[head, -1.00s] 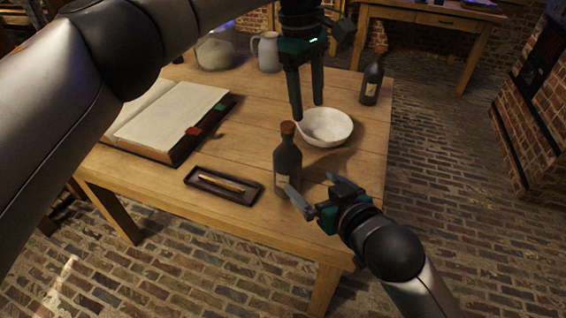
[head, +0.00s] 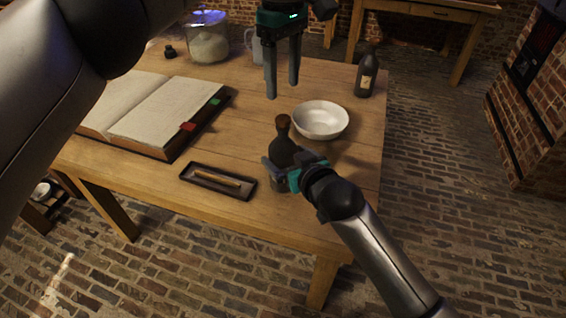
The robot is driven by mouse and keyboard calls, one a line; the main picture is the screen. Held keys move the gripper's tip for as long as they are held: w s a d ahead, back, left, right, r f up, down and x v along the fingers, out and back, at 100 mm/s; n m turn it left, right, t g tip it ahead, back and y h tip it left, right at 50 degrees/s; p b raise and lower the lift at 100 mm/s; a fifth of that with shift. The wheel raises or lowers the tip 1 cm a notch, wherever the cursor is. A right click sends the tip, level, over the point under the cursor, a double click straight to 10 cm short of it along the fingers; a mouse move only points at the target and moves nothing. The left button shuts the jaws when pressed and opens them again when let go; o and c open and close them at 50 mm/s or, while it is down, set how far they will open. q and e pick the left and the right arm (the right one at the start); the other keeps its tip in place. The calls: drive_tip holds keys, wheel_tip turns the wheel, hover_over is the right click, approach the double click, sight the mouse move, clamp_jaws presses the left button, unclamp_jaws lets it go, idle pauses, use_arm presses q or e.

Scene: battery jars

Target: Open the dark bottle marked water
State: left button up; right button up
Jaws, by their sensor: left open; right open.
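A dark bottle with a brown cork (head: 283,143) stands upright near the table's front right edge; its label is hidden. My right gripper (head: 282,168) is open at its lower body, with a finger showing on the left side; I cannot tell whether it touches. A second dark bottle (head: 367,76) with a pale label stands at the back right edge, its writing too small to read. My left gripper (head: 282,91) is open and empty, pointing down above the table, behind the corked bottle and to the left of the white bowl.
A white bowl (head: 321,120) stands just behind the corked bottle. A dark tray (head: 190,178) with a gold pen-like stick lies to its left. An open book (head: 160,112), a glass jar (head: 209,40) and a partly hidden jug (head: 252,47) take up the left and back.

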drive_tip(key=shift+x, duration=2.45)
